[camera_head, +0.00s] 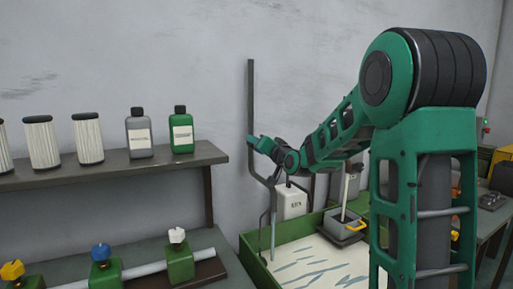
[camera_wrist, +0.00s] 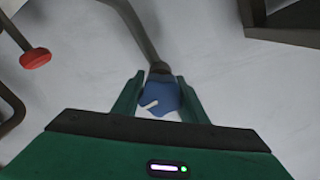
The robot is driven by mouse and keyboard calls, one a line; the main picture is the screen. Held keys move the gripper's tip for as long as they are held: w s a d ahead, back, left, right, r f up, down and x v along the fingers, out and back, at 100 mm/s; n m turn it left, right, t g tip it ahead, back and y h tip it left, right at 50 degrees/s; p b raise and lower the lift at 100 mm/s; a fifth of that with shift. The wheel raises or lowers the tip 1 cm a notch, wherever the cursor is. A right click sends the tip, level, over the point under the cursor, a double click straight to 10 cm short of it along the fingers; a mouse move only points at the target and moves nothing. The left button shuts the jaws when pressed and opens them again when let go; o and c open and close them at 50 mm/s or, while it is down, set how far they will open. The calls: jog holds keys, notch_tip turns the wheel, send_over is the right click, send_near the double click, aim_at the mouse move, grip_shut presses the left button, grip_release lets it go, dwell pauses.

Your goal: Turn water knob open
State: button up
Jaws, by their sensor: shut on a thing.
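A blue water knob (camera_wrist: 160,97) with a pale mark on its face sits at the end of a grey pipe (camera_wrist: 133,25) in the wrist view. My gripper (camera_wrist: 160,92) has its two green fingers on either side of the knob and is shut on it. In the head view my gripper (camera_head: 252,138) is at the vertical pipe (camera_head: 251,90) on the grey wall. The knob cannot be made out there. A red knob (camera_wrist: 35,58) is to the left in the wrist view, apart from my gripper.
A shelf (camera_head: 120,164) holds bottles and filters at the left. Green valves with yellow, blue (camera_head: 101,251) and white knobs stand on the bench below it.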

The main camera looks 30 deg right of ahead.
jog(key=shift+o, duration=0.2)
jog(key=shift+f+m, duration=0.25)
jog(key=shift+m, duration=0.15)
jog(key=shift+c, duration=0.2)
jog(key=o, duration=1)
jog(key=shift+o, duration=0.4)
jog(key=shift+r, duration=0.1)
jog(key=s, duration=1)
jog(key=shift+s, duration=0.35)
